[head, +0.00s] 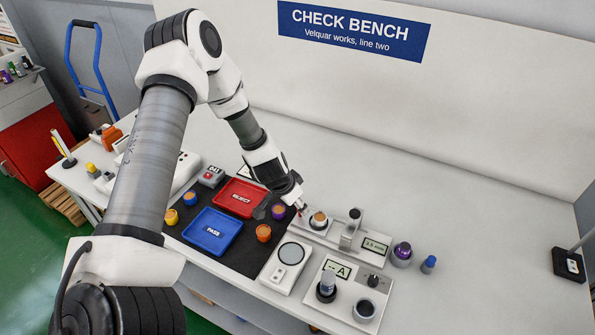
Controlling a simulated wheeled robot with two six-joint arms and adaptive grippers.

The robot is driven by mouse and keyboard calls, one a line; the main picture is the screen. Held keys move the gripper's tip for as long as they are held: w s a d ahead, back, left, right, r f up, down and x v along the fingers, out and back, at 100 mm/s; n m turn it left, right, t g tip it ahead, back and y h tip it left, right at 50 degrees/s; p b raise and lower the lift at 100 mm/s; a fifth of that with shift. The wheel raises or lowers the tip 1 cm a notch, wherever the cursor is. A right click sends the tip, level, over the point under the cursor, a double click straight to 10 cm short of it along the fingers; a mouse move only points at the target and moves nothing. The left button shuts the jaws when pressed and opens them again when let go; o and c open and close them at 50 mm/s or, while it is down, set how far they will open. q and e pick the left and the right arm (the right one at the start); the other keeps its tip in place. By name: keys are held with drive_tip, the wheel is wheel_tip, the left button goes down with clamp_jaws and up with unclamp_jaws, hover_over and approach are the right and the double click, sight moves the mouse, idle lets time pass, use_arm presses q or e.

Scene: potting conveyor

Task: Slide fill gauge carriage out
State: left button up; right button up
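The fill gauge (345,252) is a low white unit with an upright metal post (351,228) and a small display that seems to read 3.5 mm. The carriage (308,232) appears to be the light plate at its left end, with a small orange-topped pot (318,220) on it. My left gripper (301,209) points down at the left end of the gauge, beside the pot. Its fingertips are small and dark, and I cannot tell whether they touch or hold the carriage. My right gripper is not in view.
A red REJECT tray (256,188) and a blue PASS tray (228,226) lie on a dark mat, with several small pots around. A white round-topped device (275,274) and a unit reading A (315,284) stand in front of the gauge. The bench's back right is clear.

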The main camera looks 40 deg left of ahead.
use_arm(q)
drive_tip(key=shift+w+d, duration=0.1)
drive_tip(key=shift+d+r, duration=0.15)
drive_tip(key=shift+r, duration=0.2)
drive_tip(key=v, duration=1.1)
drive_tip(key=shift+a, duration=0.25)
drive_tip(key=shift+s, duration=0.2)
